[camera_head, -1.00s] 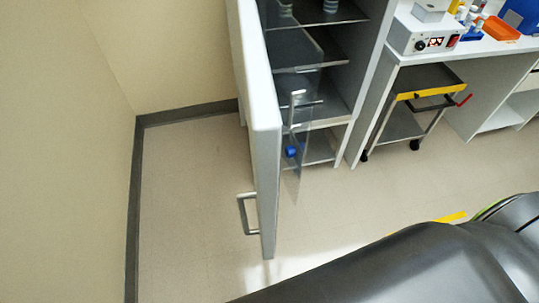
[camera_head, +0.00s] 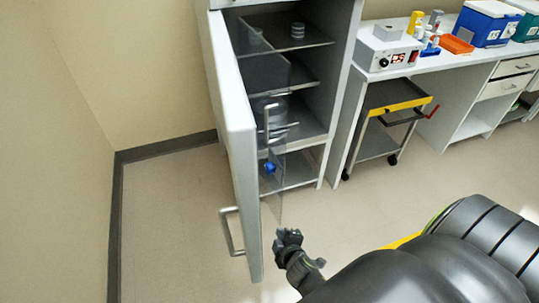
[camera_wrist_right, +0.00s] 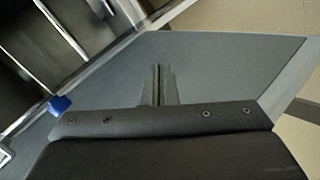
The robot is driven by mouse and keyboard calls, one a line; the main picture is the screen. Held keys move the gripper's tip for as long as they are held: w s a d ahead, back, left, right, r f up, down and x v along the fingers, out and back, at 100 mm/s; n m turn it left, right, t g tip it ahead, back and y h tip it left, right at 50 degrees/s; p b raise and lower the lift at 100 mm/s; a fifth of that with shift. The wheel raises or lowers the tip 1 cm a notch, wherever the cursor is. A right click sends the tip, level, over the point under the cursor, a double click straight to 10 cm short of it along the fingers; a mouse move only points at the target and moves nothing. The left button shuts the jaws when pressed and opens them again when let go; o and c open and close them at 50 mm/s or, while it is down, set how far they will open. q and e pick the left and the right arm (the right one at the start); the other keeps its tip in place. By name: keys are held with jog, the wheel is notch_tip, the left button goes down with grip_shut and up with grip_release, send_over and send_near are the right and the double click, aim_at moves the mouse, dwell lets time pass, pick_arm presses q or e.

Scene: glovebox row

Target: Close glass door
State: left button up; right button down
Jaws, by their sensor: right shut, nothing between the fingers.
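The glass door (camera_head: 276,190) is a clear panel with a metal handle (camera_head: 267,120). It stands open at the front of a tall shelved cabinet (camera_head: 328,110), beside the inner face of the open white outer door (camera_head: 236,160). My right gripper (camera_head: 287,236) is near the glass door's lower end, to its right; I cannot tell whether they touch. In the right wrist view its fingers (camera_wrist_right: 158,84) are together and empty, in front of a flat grey panel (camera_wrist_right: 240,65). The left gripper is not in view.
The outer door's handle (camera_head: 231,232) sticks out to the left. A blue object (camera_head: 269,168) shows low in the cabinet. A cart with a yellow edge (camera_head: 399,107) stands to the right under a bench (camera_head: 460,66). Floor (camera_head: 170,220) is clear at left.

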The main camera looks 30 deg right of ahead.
jog(key=w+r+n+t+h, duration=0.1)
jog(key=w+r+n+t, duration=0.2)
jog(key=r, duration=0.8)
notch_tip(320, 180, up, 11)
jog(key=t+h, duration=0.2)
jog(key=h, duration=0.1)
send_over(271, 167)
jog(key=shift+a+r+n, duration=0.1)
jog(key=shift+r+n, duration=0.05)
jog(key=shift+n, duration=0.25)
